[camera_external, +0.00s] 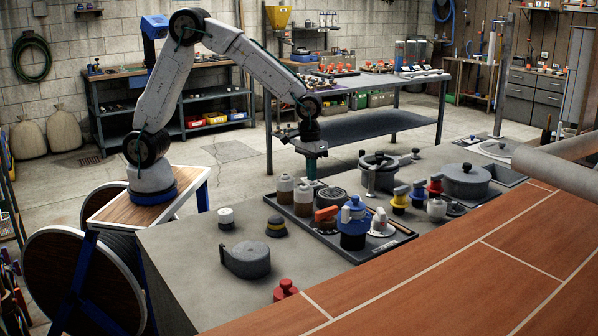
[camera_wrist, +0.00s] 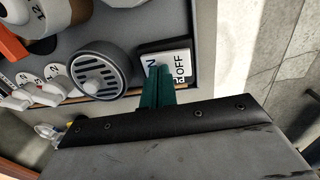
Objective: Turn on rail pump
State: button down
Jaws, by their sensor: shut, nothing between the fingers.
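A white rocker switch (camera_wrist: 180,62) in a dark frame shows in the wrist view, marked OFF on its right side, with an N showing on its left side. More lettering at its lower edge is partly covered by my fingers. My gripper (camera_wrist: 158,72) has green fingers, shut and empty, with their tips over the left, N-marked half of the switch. I cannot tell whether they touch it or how the rocker is tilted. In the external view my gripper (camera_external: 311,181) points down at the back edge of the dark tray (camera_external: 385,249); the switch is not discernible there.
A round slotted grey part (camera_wrist: 101,72) sits just left of the switch. White knobs (camera_wrist: 47,80) are farther left. In the external view, bottles (camera_external: 303,197), a blue valve (camera_external: 353,225) and other fittings crowd the tray.

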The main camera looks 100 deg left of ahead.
aim_at(314, 185)
notch_tip(314, 185, up, 14)
jog(key=w+d, duration=0.1)
jog(key=shift+w+d+f, duration=0.15)
dwell(0.6)
jog(key=s+m, duration=0.9)
jog(key=s, duration=3)
jog(key=shift+a+t+y, duration=0.3)
jog(key=shift+t, duration=0.1)
